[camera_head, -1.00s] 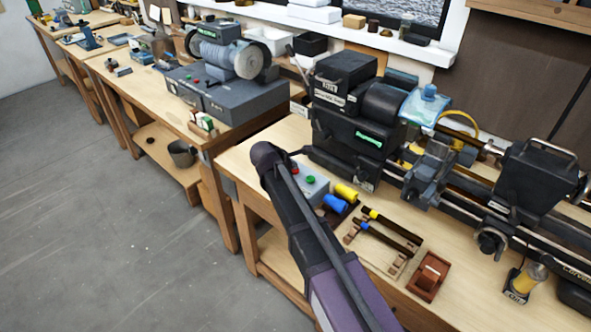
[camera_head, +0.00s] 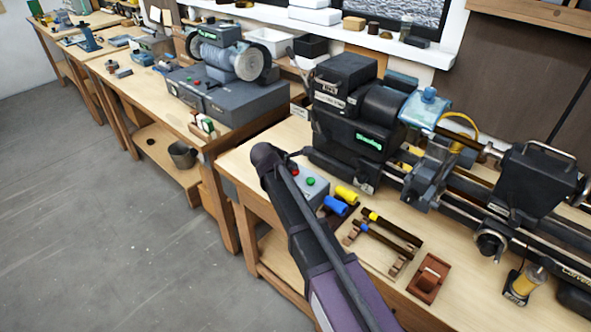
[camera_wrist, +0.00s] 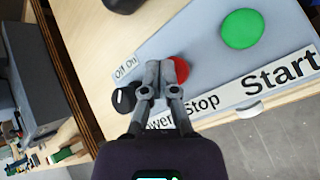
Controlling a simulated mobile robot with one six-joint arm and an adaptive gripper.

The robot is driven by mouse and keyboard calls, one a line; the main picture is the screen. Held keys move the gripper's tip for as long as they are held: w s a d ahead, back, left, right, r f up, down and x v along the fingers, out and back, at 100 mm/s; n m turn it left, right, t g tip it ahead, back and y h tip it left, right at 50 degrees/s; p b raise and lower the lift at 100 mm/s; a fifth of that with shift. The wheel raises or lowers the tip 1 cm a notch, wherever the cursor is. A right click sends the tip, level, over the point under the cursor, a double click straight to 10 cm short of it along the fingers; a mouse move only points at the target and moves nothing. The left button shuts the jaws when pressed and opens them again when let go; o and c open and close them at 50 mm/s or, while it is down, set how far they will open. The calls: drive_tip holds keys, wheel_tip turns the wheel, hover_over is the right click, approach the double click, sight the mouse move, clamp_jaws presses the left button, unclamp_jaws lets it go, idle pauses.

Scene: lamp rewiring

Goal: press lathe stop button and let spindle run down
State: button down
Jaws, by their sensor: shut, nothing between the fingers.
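The grey lathe control box (camera_head: 312,190) stands on the bench left of the lathe (camera_head: 350,120), partly hidden by my arm. In the wrist view its panel (camera_wrist: 205,75) carries a red button (camera_wrist: 181,70) by the "Stop" label, a green button (camera_wrist: 240,29) by "Start", and a black power switch (camera_wrist: 124,97). My gripper (camera_wrist: 162,70) is shut and empty, its fingertips over the left part of the red button. I cannot tell whether they touch it. The lathe's headstock has a lit green display (camera_head: 369,142), too small to read. Whether the spindle turns cannot be told.
Blue and yellow cylinders (camera_head: 336,205), rods on a wooden rack (camera_head: 385,230) and a reddish-brown wooden block (camera_head: 428,277) lie right of my arm. A bench grinder (camera_head: 228,55) stands on the bench to the left. The floor (camera_head: 90,220) at left is clear.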

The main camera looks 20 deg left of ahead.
drive_tip(key=shift+r+p, duration=0.5)
drive_tip(key=shift+r, duration=0.15)
wheel_tip(320, 180, up, 5)
drive_tip(key=p, duration=0.5)
idle(1.1)
